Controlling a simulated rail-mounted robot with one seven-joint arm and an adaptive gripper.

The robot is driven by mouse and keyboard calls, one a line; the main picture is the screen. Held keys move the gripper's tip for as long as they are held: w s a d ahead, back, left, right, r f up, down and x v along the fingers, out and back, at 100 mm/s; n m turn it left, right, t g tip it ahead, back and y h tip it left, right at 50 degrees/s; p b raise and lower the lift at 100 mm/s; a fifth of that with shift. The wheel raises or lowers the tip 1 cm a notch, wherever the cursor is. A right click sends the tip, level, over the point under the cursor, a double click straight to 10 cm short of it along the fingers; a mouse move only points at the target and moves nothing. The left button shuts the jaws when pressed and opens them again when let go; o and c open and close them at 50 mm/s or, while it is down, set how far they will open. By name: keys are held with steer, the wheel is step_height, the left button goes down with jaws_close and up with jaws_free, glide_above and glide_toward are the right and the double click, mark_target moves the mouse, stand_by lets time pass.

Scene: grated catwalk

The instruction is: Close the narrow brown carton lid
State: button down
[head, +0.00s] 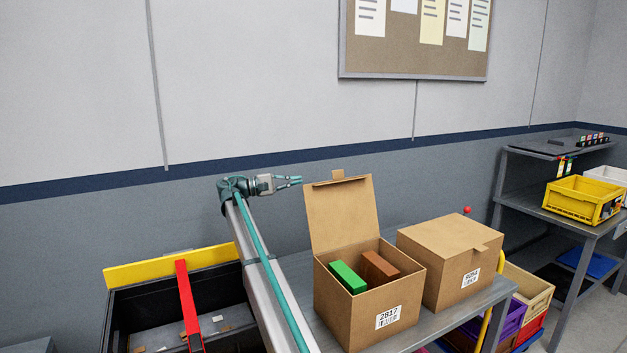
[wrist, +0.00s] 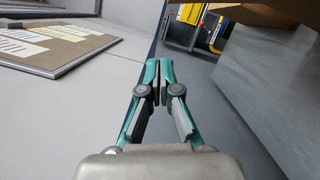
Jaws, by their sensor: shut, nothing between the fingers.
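The brown carton (head: 345,304) labelled 2817 stands on the grey table with its lid (head: 342,214) raised upright at the back. A green block (head: 347,277) and a brown block (head: 380,268) are inside it. My gripper (head: 298,181) is shut and empty, left of the raised lid near its upper edge, apart from it as far as I can tell. In the wrist view my gripper (wrist: 164,72) has its fingertips together. A brown cardboard surface shows at the upper right there; I cannot tell which part of a carton it is.
A second brown carton (head: 450,262) with a shut lid stands right of the first. A black bin (head: 222,290) with yellow and red edges is at the left. The wall with a notice board (head: 415,60) is behind. A yellow crate (head: 582,199) sits on the right shelf.

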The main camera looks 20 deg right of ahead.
steer(key=s+d+r+p, duration=0.2)
steer(key=s+d+p, duration=0.2)
steer(key=d, duration=0.6)
steer(key=shift+s+p, duration=0.4)
steer(key=shift+s, duration=0.05)
